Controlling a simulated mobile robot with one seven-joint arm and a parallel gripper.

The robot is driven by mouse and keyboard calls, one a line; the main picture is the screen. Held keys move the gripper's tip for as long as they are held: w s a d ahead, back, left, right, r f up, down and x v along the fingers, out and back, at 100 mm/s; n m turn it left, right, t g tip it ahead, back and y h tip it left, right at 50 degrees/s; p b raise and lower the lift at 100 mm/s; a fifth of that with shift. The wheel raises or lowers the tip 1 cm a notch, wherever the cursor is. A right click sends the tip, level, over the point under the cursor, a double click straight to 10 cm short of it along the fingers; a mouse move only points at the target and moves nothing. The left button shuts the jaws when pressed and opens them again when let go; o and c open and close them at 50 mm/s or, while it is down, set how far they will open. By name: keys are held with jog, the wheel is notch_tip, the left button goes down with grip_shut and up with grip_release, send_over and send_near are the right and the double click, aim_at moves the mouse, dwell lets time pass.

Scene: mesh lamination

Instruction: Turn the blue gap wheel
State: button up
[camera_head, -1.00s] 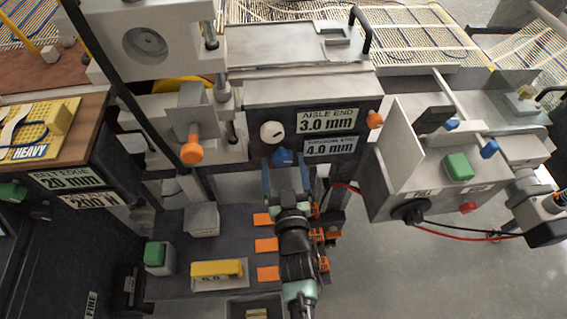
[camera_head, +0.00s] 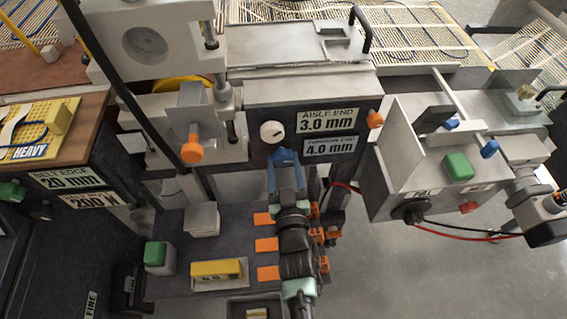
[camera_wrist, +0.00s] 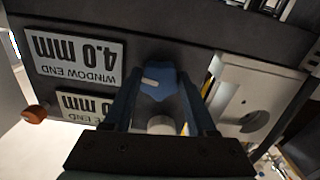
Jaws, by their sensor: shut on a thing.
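The blue gap wheel (camera_head: 285,157) is on the front of the grey machine housing, just below a white knob (camera_head: 272,132). In the wrist view the blue wheel (camera_wrist: 158,82) has a lobed rim and a pale mark on its face. My gripper (camera_head: 284,165) reaches up to it from below, and its two fingers (camera_wrist: 160,88) lie on either side of the wheel, shut on it. The fingers partly hide the wheel in the head view. The white knob shows in the wrist view (camera_wrist: 161,125) between the fingers.
Labels reading AISLE END 3.0 mm (camera_head: 328,120) and 4.0 mm (camera_head: 330,147) are right of the wheel. Orange knobs (camera_head: 192,149) (camera_head: 375,119) flank the housing. A grey box with a green button (camera_head: 458,166) stands to the right. A yellow block (camera_head: 217,270) sits below.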

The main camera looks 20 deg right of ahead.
jog(key=shift+f+n, duration=0.1)
jog(key=shift+n, duration=0.2)
jog(key=n+b, duration=0.2)
jog(key=n, duration=0.1)
jog(key=shift+d+n, duration=0.1)
jog(key=shift+n, duration=0.3)
jog(key=n+b, duration=0.1)
jog(key=n, duration=0.4)
dwell(0.3)
jog(key=o, duration=1.4)
jog(key=shift+c, duration=0.2)
jog(key=shift+s, duration=0.1)
jog(key=b+v, duration=0.2)
jog(key=v, duration=1.1)
jog(key=shift+r, duration=0.25)
jog(key=shift+d, duration=0.1)
